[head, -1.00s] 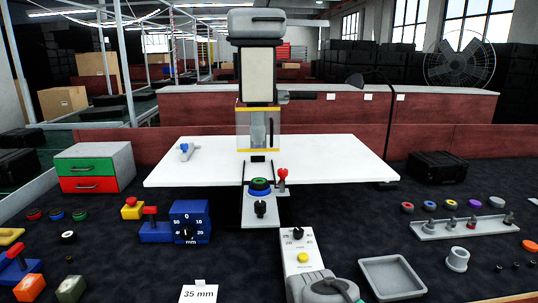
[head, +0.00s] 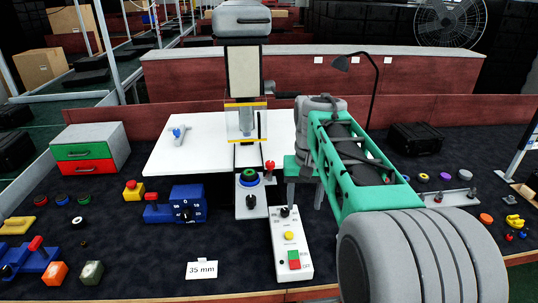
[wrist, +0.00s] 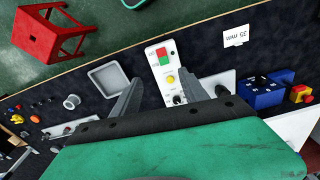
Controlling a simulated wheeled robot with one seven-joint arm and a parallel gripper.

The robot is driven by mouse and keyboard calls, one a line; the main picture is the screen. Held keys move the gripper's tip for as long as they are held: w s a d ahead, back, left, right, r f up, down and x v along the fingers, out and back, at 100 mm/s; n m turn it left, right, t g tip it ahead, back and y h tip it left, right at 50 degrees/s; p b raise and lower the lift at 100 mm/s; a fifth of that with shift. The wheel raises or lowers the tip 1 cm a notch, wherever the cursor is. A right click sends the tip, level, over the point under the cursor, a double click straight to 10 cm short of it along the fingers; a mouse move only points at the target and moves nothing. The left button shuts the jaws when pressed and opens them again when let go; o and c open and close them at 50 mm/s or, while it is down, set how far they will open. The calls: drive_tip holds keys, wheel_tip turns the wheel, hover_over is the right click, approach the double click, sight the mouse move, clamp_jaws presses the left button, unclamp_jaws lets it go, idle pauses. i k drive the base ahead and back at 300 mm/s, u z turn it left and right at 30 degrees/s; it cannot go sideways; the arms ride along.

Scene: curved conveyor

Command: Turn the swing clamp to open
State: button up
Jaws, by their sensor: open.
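A small grey fixture plate (head: 244,210) stands in front of the white machine table in the head view. On it are a round part with a green and black top and blue base (head: 249,178) and a black knob (head: 250,200). A red-topped post (head: 269,166), which looks like the swing clamp, stands upright at its right. Whether it is shut on the part I cannot tell. My gripper (head: 305,196) is open and empty, to the right of the fixture and apart from it. In the wrist view my gripper (wrist: 170,88) shows two spread grey fingers; the clamp is not clear there.
A white control box (head: 291,250) with a dial, yellow button and green and red switches stands in front of the fixture. A blue dial block (head: 188,204) is to its left. A grey tray (wrist: 108,80) shows in the wrist view.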

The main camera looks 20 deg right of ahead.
sight(270, 164)
drive_tip(key=i, duration=1)
